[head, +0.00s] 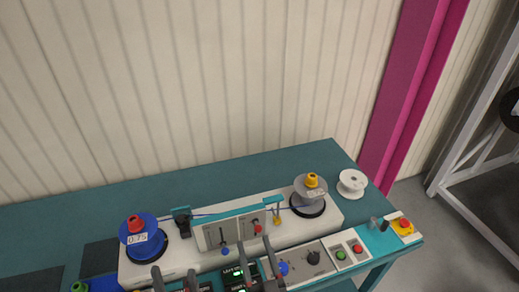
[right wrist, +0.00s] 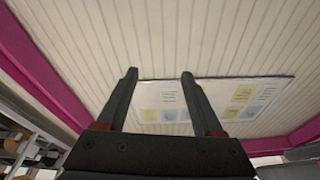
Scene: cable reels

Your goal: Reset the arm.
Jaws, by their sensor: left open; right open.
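My left gripper (head: 174,273) shows at the bottom edge of the head view, its two dark fingers apart and nothing between them. My right gripper (head: 257,262) is to its right, also at the bottom edge, in front of the machine's front panel. In the right wrist view the right gripper (right wrist: 158,75) is open and empty, its fingers pointing toward the wall and a poster board (right wrist: 210,100). Most of both arms is out of the head view.
A teal table (head: 90,203) carries a white winding machine (head: 330,213) with a blue reel (head: 152,247) at left and a grey reel (head: 311,193) at right. A white spool (head: 351,184) stands at the back right. A red button on a yellow box (head: 404,226) sits at the right end.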

